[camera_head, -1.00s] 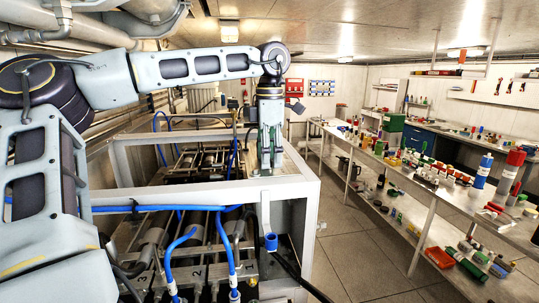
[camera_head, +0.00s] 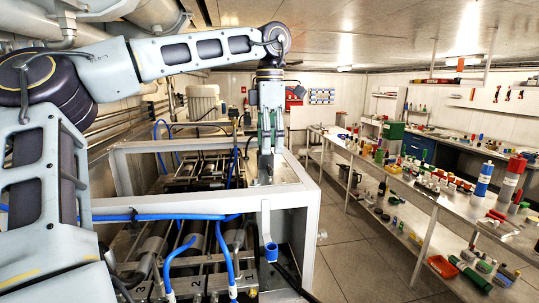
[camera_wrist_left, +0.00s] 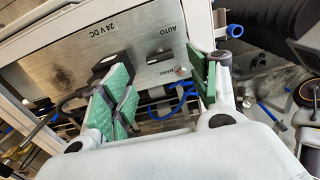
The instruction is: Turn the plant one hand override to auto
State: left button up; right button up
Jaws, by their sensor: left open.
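The metal control panel (camera_wrist_left: 140,65) shows in the left wrist view with the labels AUTO, HAND and 24 V DC. A small dark override switch (camera_wrist_left: 152,58) seems to sit between AUTO and HAND; its exact setting is too small to tell. My left gripper (camera_wrist_left: 165,95) is open, with green pads on either side of the panel's lower edge, and I see nothing held. In the head view my left gripper (camera_head: 266,172) points down at the panel on top of the white frame's right side. My right gripper is out of view.
A dark plug with a cable (camera_wrist_left: 105,64) sits by the 24 V DC label, close to the left finger. The white frame (camera_head: 190,205) surrounds pumps and blue hoses (camera_head: 180,262). A cluttered bench (camera_head: 440,190) stands to the right, with free floor (camera_head: 355,250) between.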

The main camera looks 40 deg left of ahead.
aim_at(270, 167)
pick_arm(q)
notch_tip(270, 167, up, 6)
dwell(0.5)
dwell(0.5)
